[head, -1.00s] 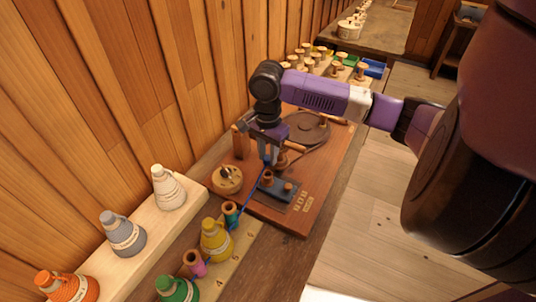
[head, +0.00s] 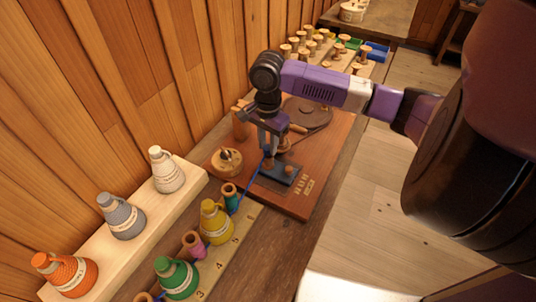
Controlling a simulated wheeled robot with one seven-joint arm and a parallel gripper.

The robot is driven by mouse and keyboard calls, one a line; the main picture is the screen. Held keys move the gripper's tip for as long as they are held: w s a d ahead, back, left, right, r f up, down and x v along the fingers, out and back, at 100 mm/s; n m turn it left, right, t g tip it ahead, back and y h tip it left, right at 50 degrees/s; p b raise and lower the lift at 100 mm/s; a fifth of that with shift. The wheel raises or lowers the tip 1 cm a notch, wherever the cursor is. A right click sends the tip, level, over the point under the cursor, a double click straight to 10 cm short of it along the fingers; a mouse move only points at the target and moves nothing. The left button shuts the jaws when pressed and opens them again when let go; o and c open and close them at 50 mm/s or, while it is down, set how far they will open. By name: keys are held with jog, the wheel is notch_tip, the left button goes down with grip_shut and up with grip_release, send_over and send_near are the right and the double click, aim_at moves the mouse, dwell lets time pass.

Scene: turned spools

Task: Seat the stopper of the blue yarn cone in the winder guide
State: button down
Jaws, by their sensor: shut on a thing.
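My gripper (head: 268,150) points down over the winder board and is shut on a small wooden stopper (head: 268,162). The stopper is at the left end of the dark blue winder guide (head: 278,173); I cannot tell whether it is inside the guide or just above it. A wooden peg stands at the guide's right end. A blue yarn strand (head: 252,184) runs from the stopper down to the teal-blue piece with a wooden rim (head: 230,195) in the numbered row. A separate blue yarn cone is not clearly visible.
Yellow (head: 215,222) and green (head: 176,279) cones stand in the near row. Orange, grey and white cones stand on a pale shelf at left. Several spools stand behind.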

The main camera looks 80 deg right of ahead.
jog(key=shift+f+b, duration=0.4)
jog(key=shift+f, duration=0.55)
jog(key=c, duration=0.6)
grip_release()
jog(key=shift+c, duration=0.2)
notch_tip(320, 180, up, 9)
jog(key=p, duration=0.9)
